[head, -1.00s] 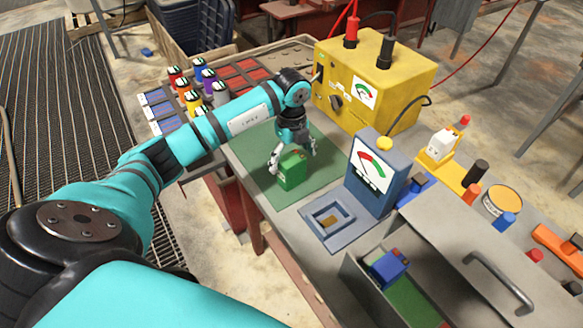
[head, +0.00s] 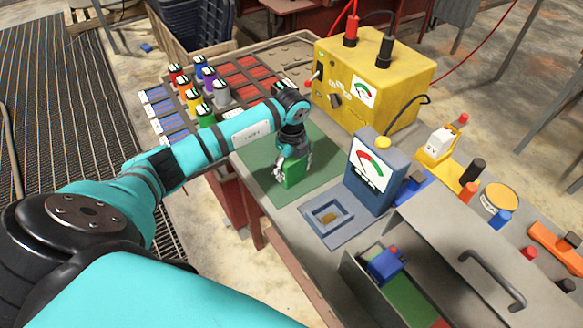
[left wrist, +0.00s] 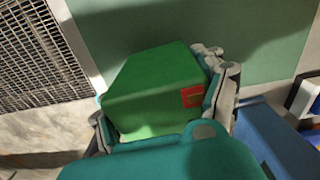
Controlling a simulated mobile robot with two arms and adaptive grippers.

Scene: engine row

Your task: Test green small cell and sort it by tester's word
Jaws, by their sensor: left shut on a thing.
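The green small cell (head: 292,174) is a green block on the dark green mat (head: 262,147). It also shows in the left wrist view (left wrist: 155,85), with a small red and gold patch on one side. My left gripper (head: 293,168) comes down over the cell from above and is shut on it, a finger at each side. I cannot tell whether the cell still touches the mat. The blue-grey tester (head: 372,178) with a red-green dial stands right of the mat. Its square socket pad (head: 327,221) lies in front of it, empty of any cell. My right gripper is not in view.
A yellow charger (head: 385,80) with red and black plugs stands behind the mat. Coloured cells stand in a rack (head: 250,75) at back left. A grey bin (head: 400,285) at the front right holds a blue cell (head: 386,265). Clutter lines the right.

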